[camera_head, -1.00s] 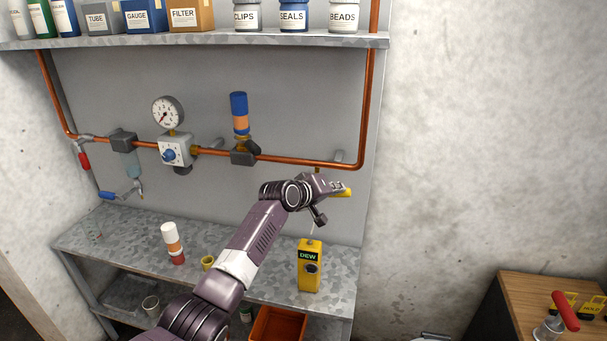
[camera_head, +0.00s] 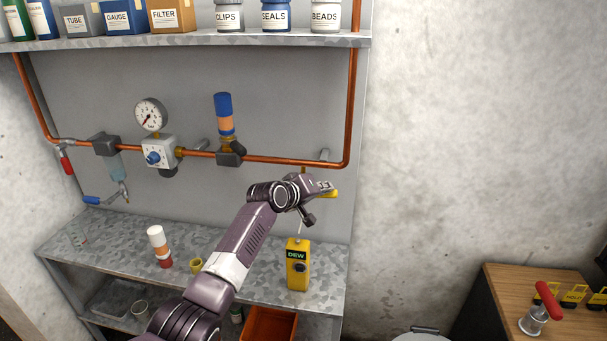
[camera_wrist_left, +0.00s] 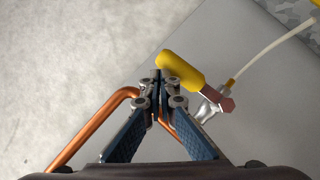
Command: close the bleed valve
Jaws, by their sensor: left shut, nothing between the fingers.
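A small valve with a yellow handle (camera_head: 330,194) sits at the lower right of the copper piping. The yellow handle also shows in the left wrist view (camera_wrist_left: 181,69), lying aslant beside a silver valve body (camera_wrist_left: 209,110); a pale tube (camera_wrist_left: 272,47) leads away from the fitting. No label shows on this valve. My left gripper (camera_wrist_left: 157,79) is shut and empty, its fingertips right beside the handle's near end; I cannot tell whether they touch it. In the head view my left wrist hides part of the valve. My right gripper is not in view.
A yellow DEW meter (camera_head: 298,266) stands on the metal bench (camera_head: 335,255) below my arm. A white-and-orange cartridge (camera_head: 158,245) stands farther left. Copper pipe (camera_head: 285,160) runs across the panel, with a gauge (camera_head: 151,114). The wall at right is clear.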

